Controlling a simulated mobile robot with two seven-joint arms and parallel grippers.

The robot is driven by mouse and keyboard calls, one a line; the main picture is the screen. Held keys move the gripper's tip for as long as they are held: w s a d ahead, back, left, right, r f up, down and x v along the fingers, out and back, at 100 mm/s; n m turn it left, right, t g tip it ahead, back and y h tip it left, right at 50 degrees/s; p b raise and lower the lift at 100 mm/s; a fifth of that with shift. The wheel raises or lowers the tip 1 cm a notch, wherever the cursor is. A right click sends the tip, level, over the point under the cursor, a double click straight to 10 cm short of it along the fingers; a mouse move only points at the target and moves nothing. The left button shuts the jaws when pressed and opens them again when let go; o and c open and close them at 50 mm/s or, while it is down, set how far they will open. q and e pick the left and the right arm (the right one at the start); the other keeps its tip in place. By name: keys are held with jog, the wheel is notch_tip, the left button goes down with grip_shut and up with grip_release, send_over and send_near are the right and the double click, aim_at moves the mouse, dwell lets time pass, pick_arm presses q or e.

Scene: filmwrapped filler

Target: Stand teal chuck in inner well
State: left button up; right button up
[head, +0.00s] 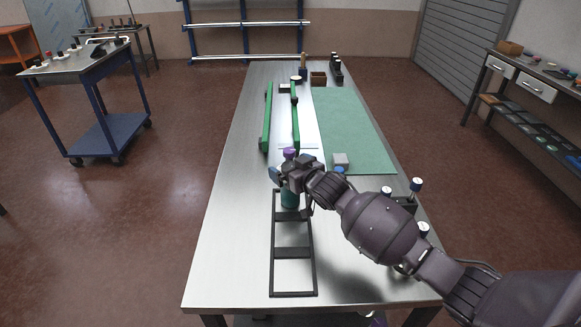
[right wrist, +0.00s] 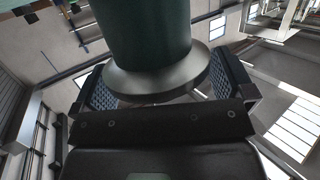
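The teal chuck (head: 290,198) is upright below my right gripper (head: 284,176), over the far end of the dark open rack (head: 294,295). The rack lies on the bench with its wells in a row, split by crossbars. I cannot tell whether the chuck's lower end is inside the far well or above it. In the right wrist view the teal body (right wrist: 145,30) with its grey metal flange (right wrist: 160,80) sits between the two padded fingers, which appear to close on the flange. The nearer wells look empty. My left gripper is not in view.
A purple-topped piece (head: 289,152) stands just behind my gripper. Knobbed pieces (head: 415,185) stand at right beside my arm. The bench's left side is clear.

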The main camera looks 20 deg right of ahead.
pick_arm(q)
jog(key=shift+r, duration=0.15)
pick_arm(e)
jog(key=shift+r, duration=0.1)
jog(key=shift+s+d+r+p, duration=0.2)
jog(key=shift+s+r+p, duration=0.1)
jog(key=shift+s+p, duration=0.45)
pick_arm(q)
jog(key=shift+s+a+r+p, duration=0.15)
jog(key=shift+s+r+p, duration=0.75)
jog(key=shift+p, duration=0.6)
pick_arm(e)
jog(key=v, duration=1)
jog(key=shift+s, duration=0.2)
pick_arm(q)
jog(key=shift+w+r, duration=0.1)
pick_arm(e)
jog(key=shift+d+f, duration=0.1)
jog(key=shift+s, duration=0.1)
